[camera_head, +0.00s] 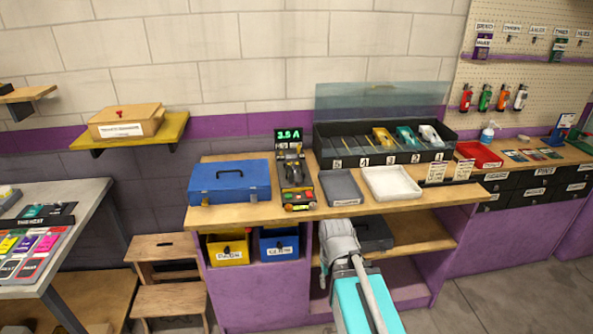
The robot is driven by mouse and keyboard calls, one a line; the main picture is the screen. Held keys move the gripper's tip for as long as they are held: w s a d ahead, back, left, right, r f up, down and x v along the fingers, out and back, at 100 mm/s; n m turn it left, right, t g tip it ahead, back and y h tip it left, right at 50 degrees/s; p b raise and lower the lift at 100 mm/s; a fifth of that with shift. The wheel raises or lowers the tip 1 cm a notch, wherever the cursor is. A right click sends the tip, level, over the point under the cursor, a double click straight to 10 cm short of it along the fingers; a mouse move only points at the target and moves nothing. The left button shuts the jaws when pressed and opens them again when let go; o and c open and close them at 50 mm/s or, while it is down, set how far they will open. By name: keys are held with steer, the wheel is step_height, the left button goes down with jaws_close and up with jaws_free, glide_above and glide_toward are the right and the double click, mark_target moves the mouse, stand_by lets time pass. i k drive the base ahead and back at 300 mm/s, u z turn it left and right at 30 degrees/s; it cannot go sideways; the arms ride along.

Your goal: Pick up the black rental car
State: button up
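A long black display case (326,160) with its clear lid raised stands at the back of the wooden counter. In its right half sit a yellow car (382,136), a teal car (406,135) and a white car (430,134) in separate slots. The left slots are dark with thin yellowish lines, and I cannot make out a black car there. A small device with a green display (288,135) holds dark shapes that I cannot identify. My arm's grey and teal links show at the bottom centre, in front of the counter. My gripper's fingers cannot be seen.
A blue toolbox (228,181), a grey tray (341,187) and a white tray (392,182) occupy the counter (420,203). A red tray (479,155) lies to the right. Yellow and blue bins (278,244) stand below; a wooden step stool (165,272) is at left.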

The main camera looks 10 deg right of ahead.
mark_target(293, 164)
steer(key=u, duration=0.1)
steer(key=i, duration=1)
steer(key=z, duration=0.05)
